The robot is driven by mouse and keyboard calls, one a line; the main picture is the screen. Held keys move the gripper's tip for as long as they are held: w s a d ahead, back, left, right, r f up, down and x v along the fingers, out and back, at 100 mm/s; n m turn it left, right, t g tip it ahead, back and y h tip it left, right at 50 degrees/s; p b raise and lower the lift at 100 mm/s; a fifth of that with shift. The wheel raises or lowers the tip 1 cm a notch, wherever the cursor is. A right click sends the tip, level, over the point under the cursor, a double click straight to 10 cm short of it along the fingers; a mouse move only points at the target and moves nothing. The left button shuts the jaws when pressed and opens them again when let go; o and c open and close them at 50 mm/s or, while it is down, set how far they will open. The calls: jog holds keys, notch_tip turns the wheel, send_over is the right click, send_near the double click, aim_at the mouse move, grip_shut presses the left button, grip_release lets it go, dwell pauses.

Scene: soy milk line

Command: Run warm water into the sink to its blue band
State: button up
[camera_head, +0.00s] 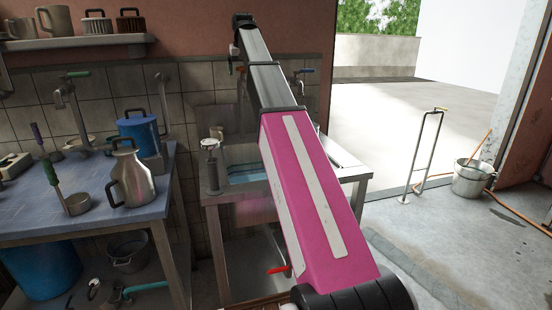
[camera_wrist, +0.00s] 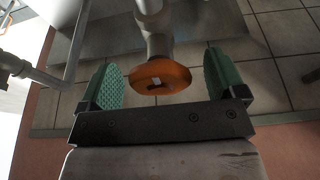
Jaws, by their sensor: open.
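The metal sink (camera_head: 352,172) stands against the tiled wall, partly hidden behind my arm. Bluish lines show on its inner wall; I cannot tell whether water is in it. A tap with a blue handle (camera_head: 303,71) is on the wall right of my arm. My gripper (camera_wrist: 162,77) shows in the wrist view, open, with its two green pads apart. A round orange knob (camera_wrist: 143,86) on a metal pipe appears between the pads, with gaps at both sides. In the head view my arm reaches over the sink to the wall, and the fingers cannot be made out.
A blue table (camera_head: 90,215) at left holds a metal jug (camera_head: 131,180), a blue pot (camera_head: 140,132) and a ladle (camera_head: 76,203). A red lever (camera_head: 278,270) is below the sink. A bucket (camera_head: 470,180) stands at right on open floor.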

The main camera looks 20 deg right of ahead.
jog(key=shift+r, duration=3.5)
